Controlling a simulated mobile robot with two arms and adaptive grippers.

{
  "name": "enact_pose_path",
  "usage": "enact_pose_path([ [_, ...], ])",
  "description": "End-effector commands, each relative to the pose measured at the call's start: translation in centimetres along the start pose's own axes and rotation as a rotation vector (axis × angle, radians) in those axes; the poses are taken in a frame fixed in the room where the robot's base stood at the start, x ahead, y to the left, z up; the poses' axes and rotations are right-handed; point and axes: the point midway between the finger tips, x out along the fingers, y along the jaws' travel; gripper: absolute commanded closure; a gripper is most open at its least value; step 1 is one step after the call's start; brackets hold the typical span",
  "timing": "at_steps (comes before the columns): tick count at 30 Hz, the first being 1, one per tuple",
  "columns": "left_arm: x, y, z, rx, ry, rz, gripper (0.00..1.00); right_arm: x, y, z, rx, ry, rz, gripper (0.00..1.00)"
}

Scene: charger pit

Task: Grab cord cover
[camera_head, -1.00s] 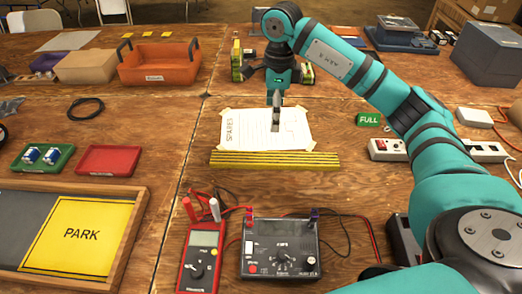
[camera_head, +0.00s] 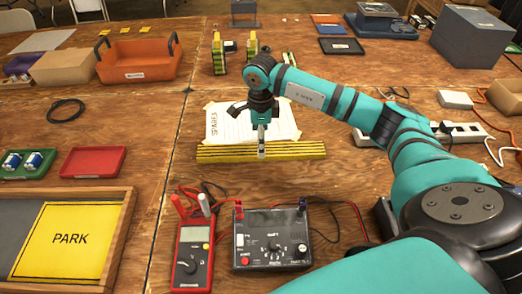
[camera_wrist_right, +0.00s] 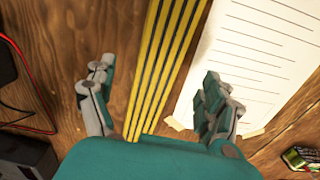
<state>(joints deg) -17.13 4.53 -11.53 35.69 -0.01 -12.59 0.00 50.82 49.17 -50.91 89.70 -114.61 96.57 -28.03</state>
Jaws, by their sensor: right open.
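The cord cover, a long yellow strip with dark lengthwise stripes, lies flat on the wooden table (camera_head: 185,200) in front of a sheet of paper. Its bare right part (camera_head: 300,149) shows in the head view. In the right wrist view the cord cover (camera_wrist_right: 165,65) runs between my open fingers without touching either one. My right gripper (camera_head: 261,152) is above the middle of the cover, pointing down; it also shows in the right wrist view (camera_wrist_right: 160,98). It is open and empty. My left gripper is not in view.
The paper sheet (camera_head: 225,122), marked SPARES, lies just behind the cover. A red multimeter (camera_head: 193,254) and a dark meter box (camera_head: 270,240) with leads stand in front. A power strip (camera_head: 455,133) is at right. An orange bin (camera_head: 140,58) stands back left.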

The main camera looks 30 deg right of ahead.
Motion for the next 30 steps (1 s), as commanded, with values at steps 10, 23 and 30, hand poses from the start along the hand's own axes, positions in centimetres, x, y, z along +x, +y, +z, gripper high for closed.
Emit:
enact_pose_path([
  [10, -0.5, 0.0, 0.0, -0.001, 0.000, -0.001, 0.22, 3.9, 0.1, -0.1, 0.000, -0.001, 0.001, 0.15],
  [23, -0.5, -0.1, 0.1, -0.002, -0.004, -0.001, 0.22, 3.9, 0.1, -0.1, 0.000, -0.001, 0.000, 0.47],
  [30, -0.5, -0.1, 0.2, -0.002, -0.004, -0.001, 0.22, 3.9, 0.1, -0.1, 0.000, -0.001, 0.000, 0.78],
])
